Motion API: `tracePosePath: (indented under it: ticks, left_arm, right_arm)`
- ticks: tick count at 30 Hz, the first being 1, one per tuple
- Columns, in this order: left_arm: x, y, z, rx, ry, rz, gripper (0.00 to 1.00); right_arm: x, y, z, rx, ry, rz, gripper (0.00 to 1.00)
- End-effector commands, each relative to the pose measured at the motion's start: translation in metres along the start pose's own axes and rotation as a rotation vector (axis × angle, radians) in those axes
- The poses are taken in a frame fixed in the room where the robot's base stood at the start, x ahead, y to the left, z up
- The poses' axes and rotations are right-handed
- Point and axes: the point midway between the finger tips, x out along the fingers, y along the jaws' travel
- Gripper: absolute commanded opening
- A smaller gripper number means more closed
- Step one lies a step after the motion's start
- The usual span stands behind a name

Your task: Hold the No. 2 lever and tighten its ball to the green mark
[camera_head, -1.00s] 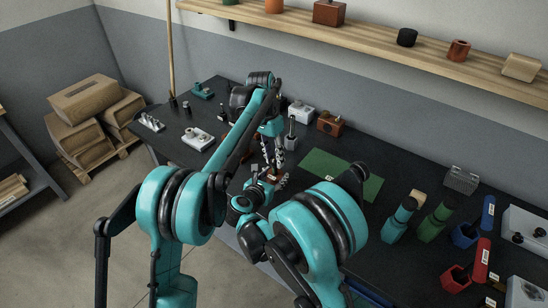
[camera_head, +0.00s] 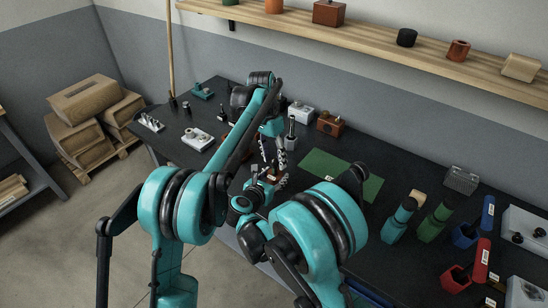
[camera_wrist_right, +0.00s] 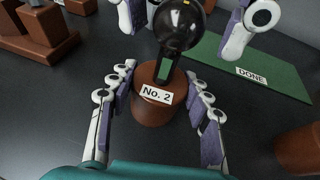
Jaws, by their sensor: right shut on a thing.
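The No. 2 lever stands upright in the right wrist view, with a round brown base (camera_wrist_right: 160,112) bearing a white "No. 2" label. A shiny black ball (camera_wrist_right: 178,27) tops its stem. A green mark (camera_wrist_right: 164,71) shows on the stem below the ball. My right gripper (camera_wrist_right: 160,100) is shut on the brown base, one finger on each side. My left gripper (camera_head: 272,153) is above the lever in the head view. In the right wrist view its fingers stand apart on either side of the ball, with gaps, so it is open.
A green mat (camera_wrist_right: 262,70) with a "DONE" label lies to the right. Another brown base (camera_wrist_right: 300,150) stands at the right edge of the wrist view, and a brown wooden block (camera_wrist_right: 40,35) at upper left. Bottles (camera_head: 398,220) and coloured holders stand farther right on the dark bench.

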Motion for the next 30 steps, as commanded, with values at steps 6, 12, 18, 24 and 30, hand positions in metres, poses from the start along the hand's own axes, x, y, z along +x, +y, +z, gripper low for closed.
tracePosePath:
  ticks: [6,12,18,24,30]
  left_arm:
    - [-0.012,0.000,0.000,-0.001,0.000,0.000,0.51]
    - [-0.054,-0.001,0.000,-0.001,0.000,0.000,0.51]
    - [-0.094,0.000,0.000,0.000,0.000,0.000,0.51]
    - [-0.115,-0.001,0.000,0.000,0.000,0.000,0.51]
    - [-0.120,0.000,0.000,0.000,0.000,0.000,0.51]
  right_arm:
    - [0.000,0.000,0.000,0.001,0.001,-0.001,0.10]
    - [0.000,0.000,0.000,0.001,0.001,0.000,0.10]
    - [0.000,0.000,0.000,0.001,0.001,0.000,0.10]
    - [0.000,0.000,0.000,0.001,0.001,0.000,0.10]
    - [0.000,0.000,0.000,0.001,0.001,0.000,0.10]
